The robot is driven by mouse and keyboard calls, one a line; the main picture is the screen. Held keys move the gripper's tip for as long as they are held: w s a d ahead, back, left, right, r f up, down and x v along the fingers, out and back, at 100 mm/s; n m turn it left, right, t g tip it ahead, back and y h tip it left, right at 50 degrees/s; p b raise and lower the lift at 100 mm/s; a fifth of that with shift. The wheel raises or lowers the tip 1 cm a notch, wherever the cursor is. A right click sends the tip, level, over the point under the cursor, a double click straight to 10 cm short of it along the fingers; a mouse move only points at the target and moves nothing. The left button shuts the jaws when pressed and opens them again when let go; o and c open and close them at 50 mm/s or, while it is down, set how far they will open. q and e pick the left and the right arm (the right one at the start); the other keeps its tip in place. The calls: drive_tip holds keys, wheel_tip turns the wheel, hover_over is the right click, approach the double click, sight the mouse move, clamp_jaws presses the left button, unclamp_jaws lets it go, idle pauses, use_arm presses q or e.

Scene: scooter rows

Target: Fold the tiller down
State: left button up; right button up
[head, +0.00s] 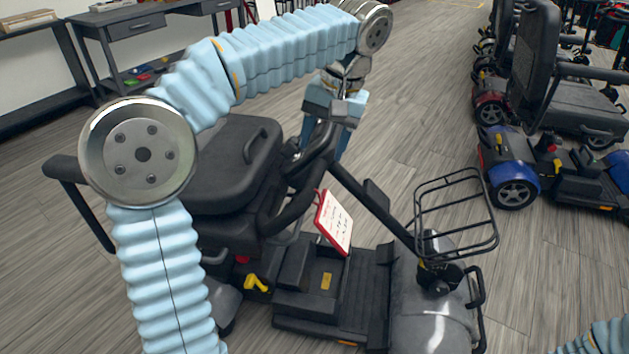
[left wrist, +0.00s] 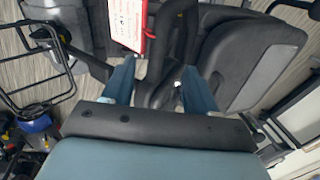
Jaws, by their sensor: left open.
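The tiller (head: 372,198) of the grey scooter rises from the front of the deck and leans back, with its black handlebar head (head: 318,150) beside the seat (head: 240,165). A red-edged tag (head: 335,222) hangs from it and also shows in the left wrist view (left wrist: 127,22). My left gripper (head: 335,110) is at the handlebar head, on its far side. In the left wrist view my left gripper (left wrist: 158,90) has its two blue fingers apart, with a black part of the tiller head between or just beyond them. Contact cannot be told. My right gripper is out of view.
A wire basket (head: 455,215) stands at the scooter's front. A blue scooter (head: 512,182) and other scooters stand in a row to the right. A grey table (head: 135,22) is at the back left. Bare wooden floor (head: 425,100) lies between the scooters.

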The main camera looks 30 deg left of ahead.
sight(311, 184)
use_arm(q)
drive_tip(key=b+x, duration=0.1)
drive_tip(key=x, duration=1)
drive_tip(key=shift+f, duration=0.15)
drive_tip(key=shift+d, duration=0.1)
clamp_jaws()
